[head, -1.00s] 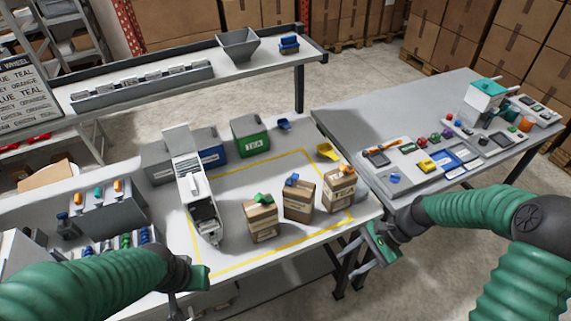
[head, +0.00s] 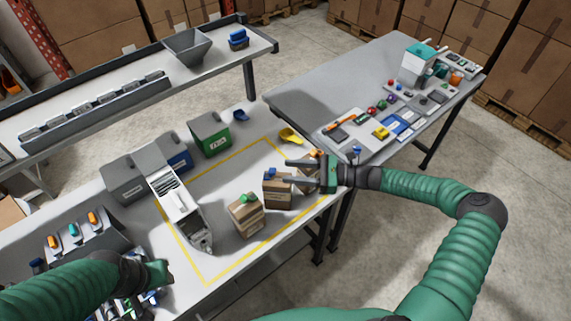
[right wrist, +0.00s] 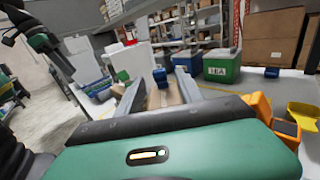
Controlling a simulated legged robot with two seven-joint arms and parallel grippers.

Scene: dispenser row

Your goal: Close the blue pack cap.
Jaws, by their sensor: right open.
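The blue-capped pack (head: 277,191), a brown paper pack, stands in the middle of a row of three. Its blue cap (head: 271,171) sits on top; whether it is closed is too small to tell. My right gripper (head: 287,172) is open, its fingers pointing left over the packs, close to the blue cap. In the right wrist view the blue cap (right wrist: 159,76) and pack top (right wrist: 164,96) show between the open fingers (right wrist: 158,92). I cannot tell if they touch. My left gripper (head: 158,277) is at lower left, over the small-parts rack, its jaws unclear.
The green-capped pack (head: 245,218) stands left of the blue one. The orange-capped pack (head: 310,186) is partly hidden behind my right gripper. A yellow scoop (head: 291,135), a green bin (head: 210,136) and a grey dispenser (head: 183,215) stand around.

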